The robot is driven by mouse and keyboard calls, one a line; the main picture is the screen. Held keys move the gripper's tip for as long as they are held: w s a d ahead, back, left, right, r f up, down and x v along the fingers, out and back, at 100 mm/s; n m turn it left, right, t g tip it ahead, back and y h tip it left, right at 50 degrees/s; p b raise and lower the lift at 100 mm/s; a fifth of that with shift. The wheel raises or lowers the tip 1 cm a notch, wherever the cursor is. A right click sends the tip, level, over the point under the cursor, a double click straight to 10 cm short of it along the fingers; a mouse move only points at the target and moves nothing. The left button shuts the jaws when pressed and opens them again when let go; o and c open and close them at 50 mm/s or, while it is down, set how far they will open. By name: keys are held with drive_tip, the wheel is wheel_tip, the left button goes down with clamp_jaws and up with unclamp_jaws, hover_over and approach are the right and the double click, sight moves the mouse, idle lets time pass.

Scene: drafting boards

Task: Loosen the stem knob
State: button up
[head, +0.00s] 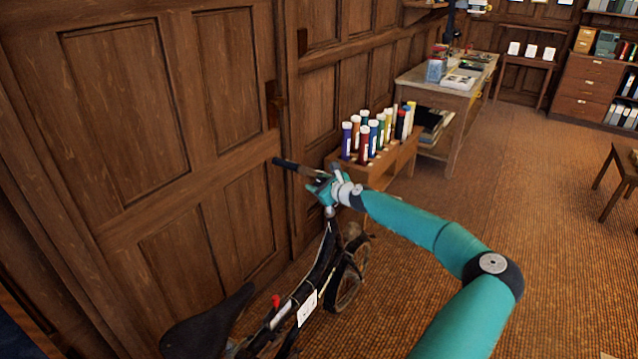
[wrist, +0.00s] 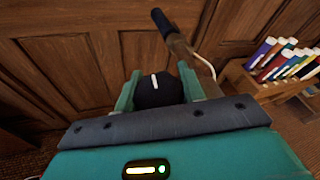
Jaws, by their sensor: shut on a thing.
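The stem knob (wrist: 158,90) is a dark round knob with a white line on its face. It shows in the wrist view between the two teal fingers of my gripper (wrist: 159,92), which is shut on it. The white line points up and slightly left. In the head view my gripper (head: 325,188) is at the top of the bicycle's (head: 318,262) steering stem, and the knob is hidden there. The handlebar grip (head: 285,164) sticks out to the left; it also shows above the knob in the wrist view (wrist: 161,20).
A wood-panelled wall (head: 190,130) stands close behind the bicycle. A wooden rack (head: 385,165) with several coloured tubes stands just right of the handlebar. A worktable (head: 455,95) is farther back. The carpet (head: 500,190) to the right is mostly clear.

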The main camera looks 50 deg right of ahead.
drive_tip(key=n+y, duration=0.3)
drive_tip(key=y, duration=0.1)
drive_tip(key=shift+a+n+g, duration=0.15)
drive_tip(key=shift+n+g, duration=0.15)
drive_tip(key=shift+g, duration=0.1)
drive_tip(key=shift+a+n+g+y, duration=0.25)
drive_tip(key=shift+n+g+y, duration=0.55)
drive_tip(key=shift+n+y, duration=0.55)
drive_tip(key=shift+y, duration=0.35)
drive_tip(key=o, duration=1)
drive_tip(key=shift+f, duration=0.1)
drive_tip(key=shift+c, duration=0.2)
drive_tip(key=shift+s, duration=0.1)
drive_tip(key=v, duration=1.3)
drive_tip(key=shift+s+r, duration=0.2)
drive_tip(key=shift+s, duration=0.1)
